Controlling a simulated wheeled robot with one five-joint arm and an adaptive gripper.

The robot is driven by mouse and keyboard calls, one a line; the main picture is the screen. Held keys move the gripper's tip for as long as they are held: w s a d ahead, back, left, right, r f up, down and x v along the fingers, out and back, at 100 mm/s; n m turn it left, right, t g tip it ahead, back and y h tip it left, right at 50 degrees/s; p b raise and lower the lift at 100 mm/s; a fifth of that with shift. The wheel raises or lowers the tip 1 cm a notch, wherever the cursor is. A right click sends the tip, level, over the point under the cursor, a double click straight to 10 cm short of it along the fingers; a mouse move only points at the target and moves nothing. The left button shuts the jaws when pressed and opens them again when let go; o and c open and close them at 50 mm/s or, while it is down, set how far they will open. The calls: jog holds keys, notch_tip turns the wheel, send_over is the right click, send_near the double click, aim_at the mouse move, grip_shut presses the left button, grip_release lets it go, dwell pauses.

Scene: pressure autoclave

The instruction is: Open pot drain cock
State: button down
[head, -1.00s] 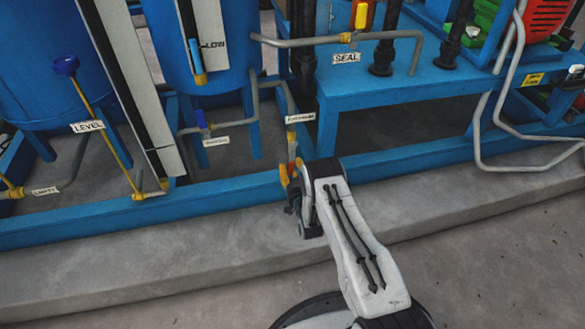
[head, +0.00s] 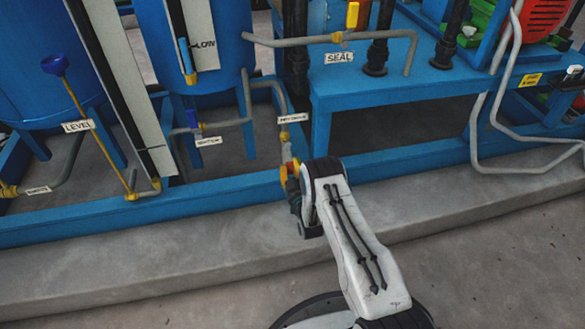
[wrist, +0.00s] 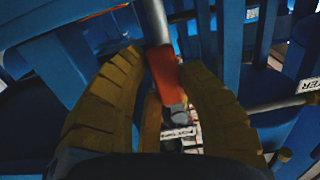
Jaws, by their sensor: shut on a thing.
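The drain cock's red handle (wrist: 166,72) sits between the two yellow finger pads of my gripper (wrist: 160,85) in the wrist view. The fingers are shut on it, one on each side. In the head view my gripper (head: 288,178) is at the lower end of a thin grey pipe, in front of the blue frame rail. A small white label (head: 292,118) hangs above on this pipe, too small to read surely. The cock's body is mostly hidden by my gripper.
The blue frame rail (head: 400,158) and the concrete kerb (head: 130,272) run across below the pipes. A SEAL valve (head: 340,37) is above right. Free floor lies at lower right.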

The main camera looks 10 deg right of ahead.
jog(key=c, duration=0.8)
grip_release()
jog(key=shift+s, duration=6)
